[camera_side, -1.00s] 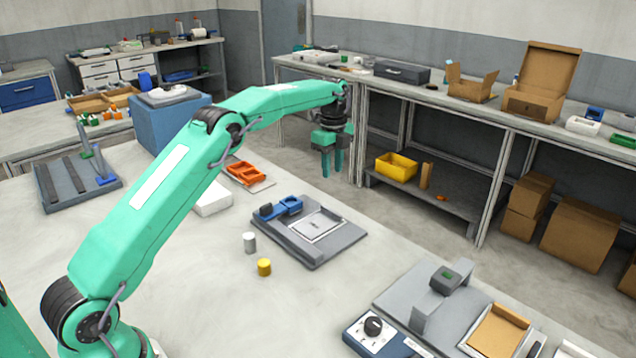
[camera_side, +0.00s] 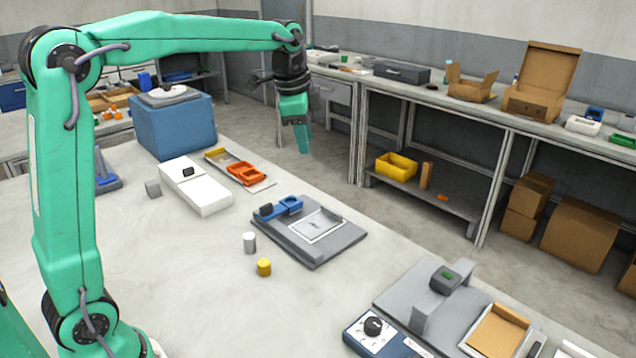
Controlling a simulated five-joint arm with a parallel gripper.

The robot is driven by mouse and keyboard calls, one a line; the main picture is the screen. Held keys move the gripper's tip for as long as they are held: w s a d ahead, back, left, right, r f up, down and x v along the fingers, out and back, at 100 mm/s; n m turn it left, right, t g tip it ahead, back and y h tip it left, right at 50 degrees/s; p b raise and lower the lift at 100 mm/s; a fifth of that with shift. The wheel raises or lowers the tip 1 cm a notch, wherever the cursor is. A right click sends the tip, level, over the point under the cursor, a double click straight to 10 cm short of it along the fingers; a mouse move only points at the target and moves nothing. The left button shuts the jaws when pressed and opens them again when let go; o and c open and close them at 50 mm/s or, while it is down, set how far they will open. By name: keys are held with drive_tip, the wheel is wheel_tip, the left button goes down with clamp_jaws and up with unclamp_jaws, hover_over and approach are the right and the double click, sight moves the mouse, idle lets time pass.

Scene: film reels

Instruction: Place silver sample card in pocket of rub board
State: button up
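The rub board (camera_side: 346,238) is a grey slab on the bench near the middle of the view. A pale silver sample card (camera_side: 318,227) with a small dark mark lies flat on it, inside a light rectangular outline that looks like the pocket. I cannot tell how snugly it sits. My gripper (camera_side: 303,139) hangs in the air above and behind the board, well apart from it, fingers pointing down. The fingers overlap in this view, so their gap is hidden. Nothing shows held between them.
Blue and black parts (camera_side: 283,206) stand at the board's left end. A silver cylinder (camera_side: 249,243) and a yellow cylinder (camera_side: 264,267) stand in front. A white box (camera_side: 196,187), orange tray (camera_side: 246,172) and blue block (camera_side: 172,126) lie farther left. A grey fixture (camera_side: 436,299) is at front right.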

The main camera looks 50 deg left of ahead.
drive_tip(key=s+d+f+n+t, duration=0.1)
drive_tip(key=s+f+n, duration=0.1)
drive_tip(key=s, duration=0.6)
drive_tip(key=s+d+f+n+t, duration=0.1)
drive_tip(key=s+n, duration=0.3)
drive_tip(key=s, duration=0.4)
drive_tip(key=s+d+f+n+t, duration=0.1)
drive_tip(key=s+d+f+n, duration=0.1)
drive_tip(key=s, duration=0.6)
drive_tip(key=shift+s+d+f+n, duration=0.3)
drive_tip(key=shift+d+f+n, duration=0.05)
drive_tip(key=shift+n, duration=0.45)
